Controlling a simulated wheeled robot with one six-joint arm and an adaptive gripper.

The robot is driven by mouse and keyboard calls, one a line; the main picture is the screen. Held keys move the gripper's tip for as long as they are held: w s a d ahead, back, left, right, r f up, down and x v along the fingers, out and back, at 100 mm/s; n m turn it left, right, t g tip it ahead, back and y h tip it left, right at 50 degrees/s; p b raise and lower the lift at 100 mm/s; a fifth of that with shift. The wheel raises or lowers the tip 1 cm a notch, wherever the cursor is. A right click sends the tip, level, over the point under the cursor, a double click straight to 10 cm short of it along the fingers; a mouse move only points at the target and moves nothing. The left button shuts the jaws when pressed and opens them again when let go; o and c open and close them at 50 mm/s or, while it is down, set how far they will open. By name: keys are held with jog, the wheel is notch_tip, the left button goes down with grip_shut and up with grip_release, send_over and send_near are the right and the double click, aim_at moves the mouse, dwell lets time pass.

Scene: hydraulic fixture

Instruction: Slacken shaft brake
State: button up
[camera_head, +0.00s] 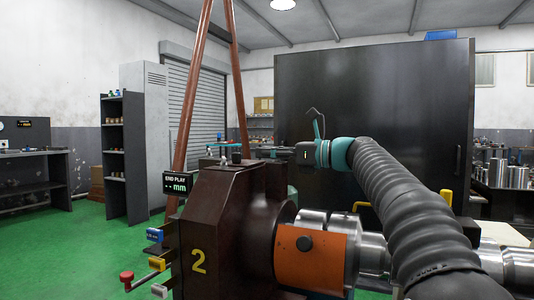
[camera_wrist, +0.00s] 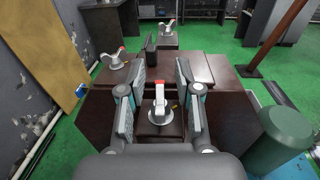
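In the wrist view my gripper (camera_wrist: 159,78) is open, with one finger on each side of a small lever (camera_wrist: 160,102). The lever has a pale arm with a red-orange tip and sits on a round silver base on the dark brown housing (camera_wrist: 215,70). I see no finger touching it, and the gap is empty otherwise. Which control is the shaft brake cannot be told from labels.
Two similar red-tipped levers (camera_wrist: 117,59) (camera_wrist: 167,29) stand farther off. An upright dark plate (camera_wrist: 150,48) is just beyond my left finger. In the head view an END PLAY display (camera_head: 180,184), a red-knobbed handle (camera_head: 127,277) and an orange-banded shaft (camera_head: 318,256) flank the housing.

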jog(key=shift+a, duration=0.25)
grip_shut()
jog(key=shift+r+p, duration=0.2)
jog(key=shift+p, duration=0.3)
jog(key=n+g+p, duration=0.1)
jog(key=g, duration=0.1)
jog(key=n+g+p, duration=0.2)
jog(key=g, duration=0.1)
jog(key=s+n+g+p, duration=0.1)
jog(key=n+g, duration=0.1)
jog(key=shift+f+g, duration=0.2)
jog(key=shift+g, duration=0.2)
jog(key=shift+s+n+g, duration=0.1)
jog(key=shift+n+g, duration=0.4)
jog(key=shift+g, duration=0.3)
